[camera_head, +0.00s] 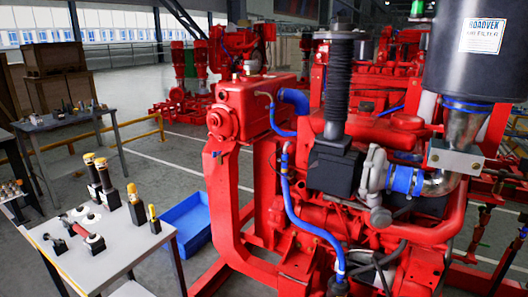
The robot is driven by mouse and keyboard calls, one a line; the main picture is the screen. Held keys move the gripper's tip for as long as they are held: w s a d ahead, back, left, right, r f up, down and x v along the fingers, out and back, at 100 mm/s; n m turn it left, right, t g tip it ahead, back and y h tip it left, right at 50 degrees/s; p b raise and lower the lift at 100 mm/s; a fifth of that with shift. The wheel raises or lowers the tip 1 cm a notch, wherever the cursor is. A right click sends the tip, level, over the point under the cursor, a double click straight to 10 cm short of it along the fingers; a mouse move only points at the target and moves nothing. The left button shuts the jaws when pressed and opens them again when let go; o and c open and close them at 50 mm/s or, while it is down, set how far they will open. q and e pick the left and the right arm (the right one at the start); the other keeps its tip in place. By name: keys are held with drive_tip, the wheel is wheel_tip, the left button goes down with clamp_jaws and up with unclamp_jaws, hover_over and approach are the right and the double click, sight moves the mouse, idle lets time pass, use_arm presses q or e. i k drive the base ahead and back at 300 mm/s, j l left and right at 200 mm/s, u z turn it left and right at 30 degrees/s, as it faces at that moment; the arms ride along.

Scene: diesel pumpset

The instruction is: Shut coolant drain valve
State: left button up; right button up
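The red diesel pumpset fills the middle and right of the view, with a red engine block (330,215) on a red frame (228,205). A red tank (258,105) sits at its left end. A small blue part (216,154) shows under the tank's round red flange (222,122); it is too small to tell whether it is the coolant drain valve or how its handle stands. A blue hose (300,222) runs down the engine's near side to a blue fitting (340,268). Neither gripper can be made out in the view.
A white table (125,245) at the lower left carries several black and yellow tools. A blue bin (190,222) lies on the floor between table and pumpset. A black air filter (480,50) stands high at the right. Grey floor (165,160) is clear behind the bin.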

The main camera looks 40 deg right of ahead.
sight(214, 154)
drive_tip(key=z, duration=1.1)
